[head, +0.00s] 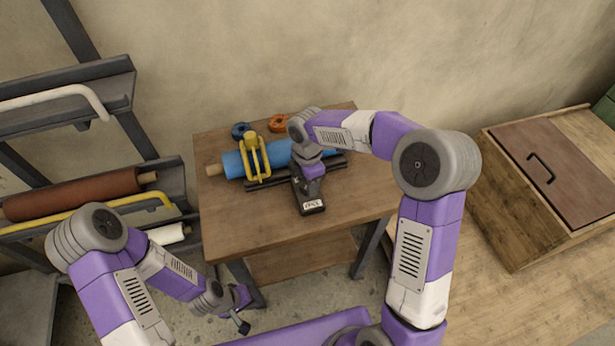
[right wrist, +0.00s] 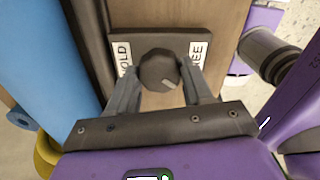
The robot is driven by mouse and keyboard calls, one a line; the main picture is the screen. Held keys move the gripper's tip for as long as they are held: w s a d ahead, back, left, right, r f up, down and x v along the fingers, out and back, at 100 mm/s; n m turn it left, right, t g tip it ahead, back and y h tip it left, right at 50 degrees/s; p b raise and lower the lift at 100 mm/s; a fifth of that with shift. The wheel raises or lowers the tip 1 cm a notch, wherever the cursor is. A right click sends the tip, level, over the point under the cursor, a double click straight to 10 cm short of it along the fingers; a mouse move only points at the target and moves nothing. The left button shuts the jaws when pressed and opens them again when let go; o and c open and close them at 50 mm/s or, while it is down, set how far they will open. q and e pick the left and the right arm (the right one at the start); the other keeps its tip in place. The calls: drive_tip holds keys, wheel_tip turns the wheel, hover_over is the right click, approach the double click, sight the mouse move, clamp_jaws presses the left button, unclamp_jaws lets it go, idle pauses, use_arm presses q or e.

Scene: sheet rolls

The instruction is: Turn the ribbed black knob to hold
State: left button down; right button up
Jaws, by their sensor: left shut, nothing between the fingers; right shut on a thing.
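The ribbed black knob (right wrist: 157,68) sits on a dark plate (right wrist: 181,42) in the right wrist view. The plate has a white label reading HOLD (right wrist: 123,55) on the left and a partly covered one, seemingly FREE (right wrist: 198,52), on the right. A pale mark on the knob lies toward its lower right. My right gripper (right wrist: 160,78) is shut on the knob, one finger on each side. In the head view my right gripper (head: 309,172) hides the knob above the black box (head: 312,205). My left gripper (head: 240,308) is shut and empty, low before the table.
A blue roll (head: 232,164) lies on the wooden table (head: 240,225) behind the box, with a yellow clamp-like frame (head: 255,160) over it. Blue (head: 240,131) and orange (head: 278,123) rings lie behind. A rack (head: 95,195) stands left, a wooden chest (head: 530,200) right.

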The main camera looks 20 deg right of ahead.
drive_tip(key=m+p, duration=0.1)
drive_tip(key=m, duration=0.2)
drive_tip(key=shift+r+m, duration=0.1)
drive_tip(key=shift+m, duration=0.3)
drive_tip(key=m+p, duration=0.1)
drive_tip(key=m, duration=0.2)
drive_tip(key=shift+m, duration=0.3)
drive_tip(key=m, duration=0.3)
drive_tip(key=shift+m, duration=0.3)
drive_tip(key=m+p, duration=0.1)
drive_tip(key=m, duration=0.2)
drive_tip(key=shift+m, duration=0.3)
drive_tip(key=m, duration=0.3)
drive_tip(key=shift+m+p, duration=0.3)
drive_tip(key=m, duration=0.3)
drive_tip(key=shift+m+p, duration=0.3)
drive_tip(key=shift+p, duration=0.1)
drive_tip(key=m+p, duration=0.1)
drive_tip(key=m, duration=0.2)
drive_tip(key=shift+m, duration=0.3)
drive_tip(key=shift+m+p, duration=0.6)
drive_tip(key=shift+m, duration=1.2)
